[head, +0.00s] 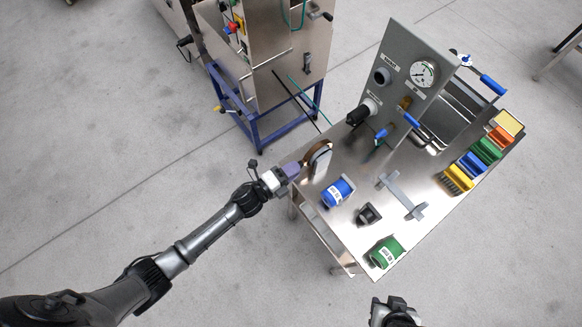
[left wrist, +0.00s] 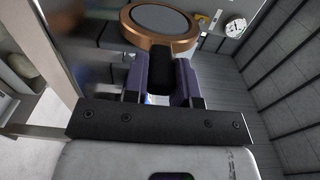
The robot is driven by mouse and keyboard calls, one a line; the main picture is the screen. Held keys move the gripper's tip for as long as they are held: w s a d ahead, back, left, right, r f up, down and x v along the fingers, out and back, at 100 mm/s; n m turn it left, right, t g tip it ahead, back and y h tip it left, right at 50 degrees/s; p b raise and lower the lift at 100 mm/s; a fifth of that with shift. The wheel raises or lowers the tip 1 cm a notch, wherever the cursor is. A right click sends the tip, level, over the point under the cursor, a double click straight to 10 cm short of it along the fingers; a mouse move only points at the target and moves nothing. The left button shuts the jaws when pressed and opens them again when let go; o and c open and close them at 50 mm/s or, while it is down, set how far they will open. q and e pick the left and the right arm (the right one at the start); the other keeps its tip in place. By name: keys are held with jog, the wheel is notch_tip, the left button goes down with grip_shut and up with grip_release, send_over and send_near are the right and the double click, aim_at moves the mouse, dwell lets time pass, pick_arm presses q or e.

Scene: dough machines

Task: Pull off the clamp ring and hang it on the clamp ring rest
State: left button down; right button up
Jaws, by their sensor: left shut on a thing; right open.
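A copper-coloured clamp ring (head: 307,150) stands upright near the table's left edge. My left gripper (head: 293,170) is shut on its black handle. In the left wrist view the ring (left wrist: 138,33) surrounds a grey round face (left wrist: 160,18), and the black handle (left wrist: 159,72) sits between the purple fingers. I cannot tell whether the ring touches that grey face or is apart from it. I cannot identify the clamp ring rest with certainty. My right gripper (head: 394,310) is open and empty at the bottom edge of the head view, off the table.
An upright panel with a gauge (head: 424,74) stands behind, with a black knob jutting out. Coloured bins line the right edge.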

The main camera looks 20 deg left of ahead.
pick_arm(q)
jog(key=shift+s+d+r, duration=0.1)
jog(key=shift+s+d, duration=0.2)
jog(key=shift+d, duration=0.25)
dwell(0.4)
jog(key=c, duration=1.4)
grip_release()
jog(key=o, duration=0.5)
jog(key=shift+d, duration=0.1)
jog(key=o, duration=0.3)
jog(key=shift+s+a, duration=0.25)
jog(key=shift+s+a+p, duration=0.3)
jog(key=shift+s, duration=0.1)
jog(key=shift+s+a, duration=0.15)
jog(key=shift+s, duration=0.15)
